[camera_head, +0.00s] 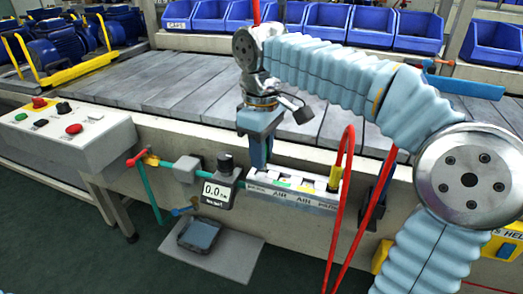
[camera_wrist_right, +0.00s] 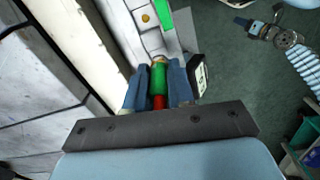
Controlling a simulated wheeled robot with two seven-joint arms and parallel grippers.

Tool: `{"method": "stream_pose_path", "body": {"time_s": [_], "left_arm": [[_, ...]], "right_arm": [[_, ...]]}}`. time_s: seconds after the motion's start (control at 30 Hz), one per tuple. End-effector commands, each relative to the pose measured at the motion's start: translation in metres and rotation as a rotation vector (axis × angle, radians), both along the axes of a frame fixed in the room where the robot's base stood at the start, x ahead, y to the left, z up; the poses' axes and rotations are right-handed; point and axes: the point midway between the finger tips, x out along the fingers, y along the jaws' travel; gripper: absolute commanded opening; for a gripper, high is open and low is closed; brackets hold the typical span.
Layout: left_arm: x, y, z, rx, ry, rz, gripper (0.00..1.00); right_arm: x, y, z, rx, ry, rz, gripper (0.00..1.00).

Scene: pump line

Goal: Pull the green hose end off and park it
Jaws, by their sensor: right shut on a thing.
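My right gripper (camera_head: 262,155) points down at the left end of the grey manifold block (camera_head: 318,200) on the bench's front. In the right wrist view its blue fingers (camera_wrist_right: 165,85) are shut around the green hose end (camera_wrist_right: 158,78). I cannot tell whether the hose end is seated or free. In the head view the gripper hides it. My left gripper (camera_wrist_right: 242,14) shows small at the top right of the wrist view; its opening is unclear.
A gauge (camera_head: 217,191) reading 0.0 sits left of the manifold, on a teal pipe. A red hose with a yellow collar (camera_head: 335,178) arches at the manifold's right end. A control box (camera_head: 68,135) stands left. A grey conveyor (camera_head: 170,85) and blue bins (camera_head: 415,30) lie behind.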

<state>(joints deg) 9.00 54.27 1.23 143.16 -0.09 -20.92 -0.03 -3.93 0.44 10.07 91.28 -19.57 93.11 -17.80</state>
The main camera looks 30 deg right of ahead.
Motion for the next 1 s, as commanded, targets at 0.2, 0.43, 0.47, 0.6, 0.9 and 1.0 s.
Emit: {"method": "stream_pose_path", "body": {"time_s": [0.2, 0.43, 0.47, 0.6, 0.9, 1.0], "left_arm": [[0.0001, -0.0001, -0.0001, 0.000, 0.000, 0.000, 0.46], [0.0001, -0.0002, -0.0020, 0.000, 0.000, 0.000, 0.46], [0.0002, -0.0002, -0.0023, 0.000, 0.000, 0.000, 0.46], [0.0002, -0.0002, -0.0028, 0.000, 0.000, 0.000, 0.46], [0.0000, -0.0001, -0.0026, 0.000, 0.000, 0.000, 0.46], [0.0000, -0.0001, -0.0026, 0.000, 0.000, 0.000, 0.46]], "right_arm": [[0.0000, 0.0000, -0.0001, 0.000, 0.000, 0.000, 0.00], [-0.0001, -0.0002, -0.0047, 0.000, 0.000, 0.000, 0.00], [-0.0001, -0.0002, -0.0056, -0.001, 0.001, 0.000, 0.00], [0.0000, -0.0001, -0.0079, 0.000, 0.000, 0.000, 0.00], [0.0001, -0.0001, -0.0077, 0.000, 0.000, 0.000, 0.00], [0.0000, 0.0000, -0.0079, 0.000, 0.000, 0.000, 0.00]]}}
